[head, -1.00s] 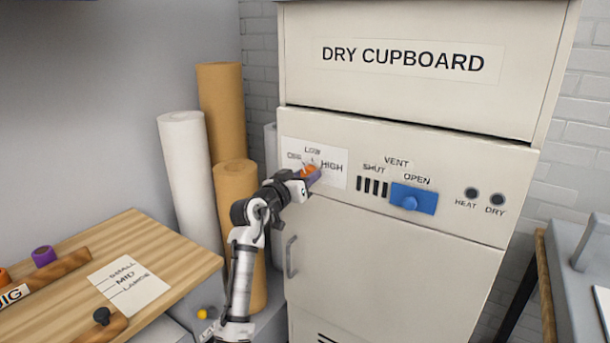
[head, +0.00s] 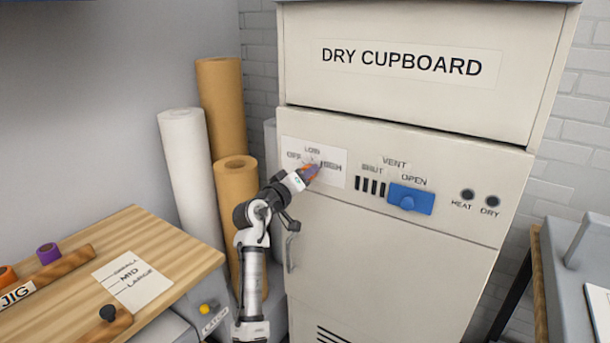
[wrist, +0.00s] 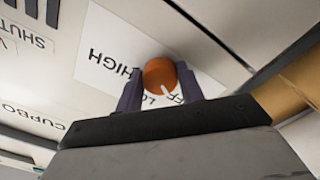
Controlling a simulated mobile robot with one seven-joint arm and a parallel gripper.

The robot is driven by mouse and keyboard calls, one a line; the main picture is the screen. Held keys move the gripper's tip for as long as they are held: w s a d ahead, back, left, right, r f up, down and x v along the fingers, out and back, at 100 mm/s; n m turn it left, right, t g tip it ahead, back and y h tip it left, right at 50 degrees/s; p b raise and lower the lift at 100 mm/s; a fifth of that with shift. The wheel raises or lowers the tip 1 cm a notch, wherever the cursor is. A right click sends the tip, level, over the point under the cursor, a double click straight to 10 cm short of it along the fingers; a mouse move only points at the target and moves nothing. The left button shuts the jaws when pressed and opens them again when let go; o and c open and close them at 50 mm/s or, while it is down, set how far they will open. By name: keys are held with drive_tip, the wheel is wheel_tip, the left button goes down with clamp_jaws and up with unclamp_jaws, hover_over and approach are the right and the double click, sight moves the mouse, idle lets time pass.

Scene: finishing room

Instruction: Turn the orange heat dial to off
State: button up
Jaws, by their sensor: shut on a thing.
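The orange heat dial (wrist: 160,74) is on the front panel of the dry cupboard (head: 400,235), on a white label plate (head: 334,178) marked OFF, LOW and HIGH. In the wrist view its white pointer mark points between the partly hidden LOW and OFF words. My gripper (wrist: 159,82) is shut on the dial, with one purple finger on each side of it. In the head view my gripper (head: 311,172) covers most of the dial.
A blue vent slider (head: 411,199) sits right of the dial by OPEN. Two dark lamps, HEAT (head: 467,195) and DRY (head: 492,201), are farther right. The cupboard handle (head: 291,247) is close to my arm. Paper rolls (head: 237,200) and a wooden bench (head: 170,255) stand left.

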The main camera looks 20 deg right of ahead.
idle(0.3)
drive_tip(key=o, duration=1)
drive_tip(key=b+v, duration=0.4)
drive_tip(key=v, duration=0.9)
drive_tip(key=shift+s+a, duration=0.3)
